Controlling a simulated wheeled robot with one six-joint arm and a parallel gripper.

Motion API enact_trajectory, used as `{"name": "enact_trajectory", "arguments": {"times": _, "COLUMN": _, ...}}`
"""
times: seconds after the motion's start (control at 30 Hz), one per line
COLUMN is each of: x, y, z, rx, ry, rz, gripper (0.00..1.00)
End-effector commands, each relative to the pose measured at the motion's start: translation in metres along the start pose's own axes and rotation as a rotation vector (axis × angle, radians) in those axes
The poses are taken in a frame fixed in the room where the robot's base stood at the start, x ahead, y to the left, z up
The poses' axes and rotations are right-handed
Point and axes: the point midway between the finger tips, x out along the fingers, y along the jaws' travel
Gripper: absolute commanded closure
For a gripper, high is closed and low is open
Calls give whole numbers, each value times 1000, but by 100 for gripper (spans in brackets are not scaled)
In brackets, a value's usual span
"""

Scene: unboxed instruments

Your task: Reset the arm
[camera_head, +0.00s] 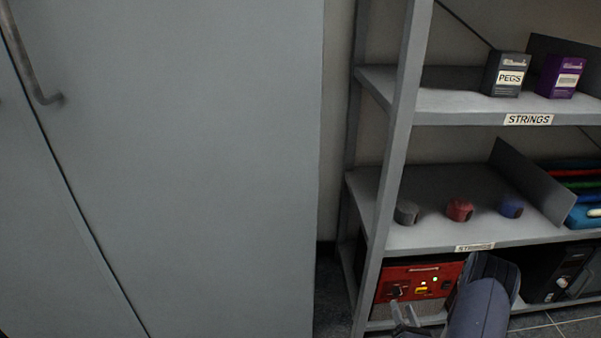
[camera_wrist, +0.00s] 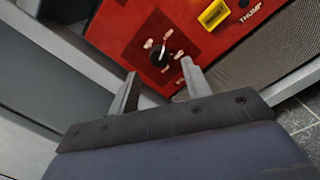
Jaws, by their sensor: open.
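My gripper (camera_wrist: 158,92) is open and empty in the wrist view, its two fingers apart in front of a red panel. The red amplifier (camera_head: 421,284) stands on the lowest shelf in the head view, with a dark knob and a yellow part on its face. Whether a finger touches the panel I cannot tell. In the head view my gripper (camera_head: 404,316) shows low, partly hidden by my arm.
A grey metal shelf (camera_head: 430,238) holds grey (camera_head: 407,212), red (camera_head: 460,210) and blue (camera_head: 511,207) round items on its middle level. PEGS (camera_head: 507,76) and purple (camera_head: 560,78) boxes stand above. A black unit (camera_head: 553,272) is right of the amplifier. A grey cabinet (camera_head: 200,150) fills the left.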

Motion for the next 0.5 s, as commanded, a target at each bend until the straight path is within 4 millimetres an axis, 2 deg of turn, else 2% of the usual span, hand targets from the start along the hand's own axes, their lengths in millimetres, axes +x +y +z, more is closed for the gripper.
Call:
{"name": "enact_trajectory", "arguments": {"times": 0.03, "x": 10, "y": 0, "z": -2, "rx": -4, "ry": -1, "rz": 5, "gripper": 54}}
{"name": "enact_trajectory", "arguments": {"times": 0.2, "x": 32, "y": 0, "z": -1, "rx": -2, "ry": -2, "rz": 2, "gripper": 54}}
{"name": "enact_trajectory", "arguments": {"times": 0.33, "x": 40, "y": 0, "z": 0, "rx": -1, "ry": -1, "rz": 1, "gripper": 54}}
{"name": "enact_trajectory", "arguments": {"times": 0.5, "x": 40, "y": 0, "z": 0, "rx": -11, "ry": 0, "rz": -1, "gripper": 54}}
